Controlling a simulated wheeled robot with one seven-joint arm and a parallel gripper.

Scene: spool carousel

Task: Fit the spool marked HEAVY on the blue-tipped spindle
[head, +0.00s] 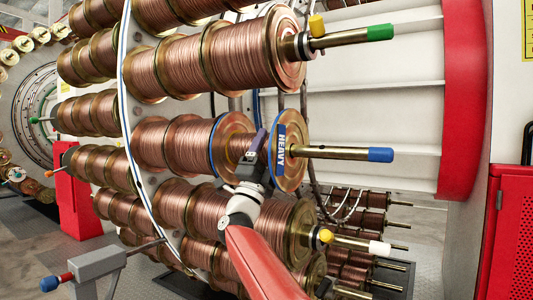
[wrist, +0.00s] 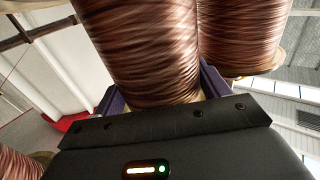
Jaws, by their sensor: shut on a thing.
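The HEAVY spool (head: 291,165) is copper-wound, with a blue label on its outer flange. It sits around the blue-tipped spindle (head: 335,153), whose bare end and blue tip stick out to the right past the flange. My gripper (head: 252,155) is shut on the spool's winding, between its flanges, coming from below. In the wrist view the held winding (wrist: 140,50) fills the space between the purple fingers. Another copper spool (head: 165,145) is behind it on the same row. My gripper hides part of the join, so I cannot tell whether the two touch.
Above is a green-tipped spindle (head: 350,37) with a yellow catch (head: 317,25) and full spools. Below is a white-tipped spindle (head: 360,244) near my arm. A grey pedestal (head: 98,262) with a red-and-blue-ended lever stands lower left. A red cabinet (head: 507,235) is at right.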

